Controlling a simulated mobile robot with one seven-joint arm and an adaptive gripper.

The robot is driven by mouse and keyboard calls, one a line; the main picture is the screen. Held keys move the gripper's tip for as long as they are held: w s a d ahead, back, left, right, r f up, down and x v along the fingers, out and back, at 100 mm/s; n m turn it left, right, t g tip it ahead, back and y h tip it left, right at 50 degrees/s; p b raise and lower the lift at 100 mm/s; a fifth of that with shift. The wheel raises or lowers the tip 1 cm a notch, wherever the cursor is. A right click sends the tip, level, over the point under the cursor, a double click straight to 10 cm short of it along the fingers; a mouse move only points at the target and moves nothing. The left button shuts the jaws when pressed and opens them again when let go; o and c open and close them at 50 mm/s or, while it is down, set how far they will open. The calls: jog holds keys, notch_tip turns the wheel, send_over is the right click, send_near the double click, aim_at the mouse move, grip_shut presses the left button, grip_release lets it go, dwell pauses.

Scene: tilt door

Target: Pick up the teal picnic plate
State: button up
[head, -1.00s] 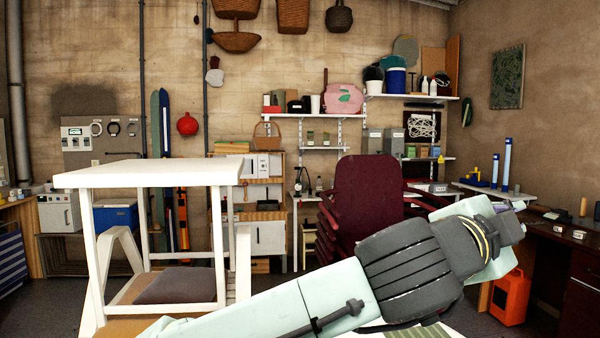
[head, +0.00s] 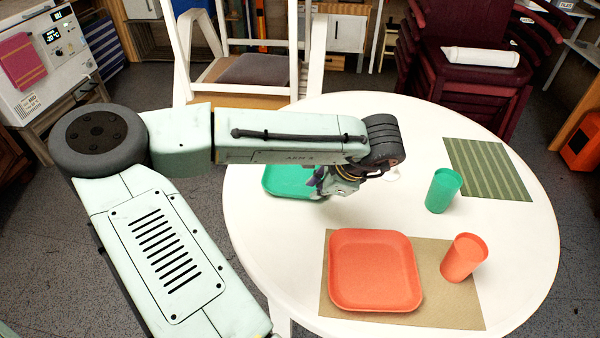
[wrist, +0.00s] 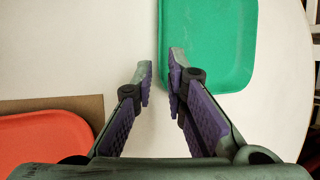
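The teal picnic plate (head: 286,181) lies on the far left part of the round white table, partly hidden behind my arm in the head view. In the wrist view the plate (wrist: 215,40) fills the upper right. My gripper (head: 322,188) is at the plate's right side in the head view. In the wrist view the gripper (wrist: 161,72) is open, its fingertips apart on either side of the plate's near-left rim. The right fingertip overlaps the plate in the picture. White tabletop shows between the fingers. I cannot tell whether either finger touches the rim.
The white table (head: 262,240) also holds an orange plate (head: 374,270) and orange cup (head: 464,257) on a tan mat, a teal cup (head: 443,190) and a green striped mat (head: 487,168). Stacked maroon chairs (head: 465,75) stand behind.

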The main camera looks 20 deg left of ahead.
aim_at(310, 204)
jog(key=shift+p+x, duration=0.65)
jog(key=shift+x, duration=2.3)
jog(key=shift+w+d, duration=0.1)
jog(key=shift+c, duration=0.6)
grip_shut()
jog(key=shift+r, duration=0.15)
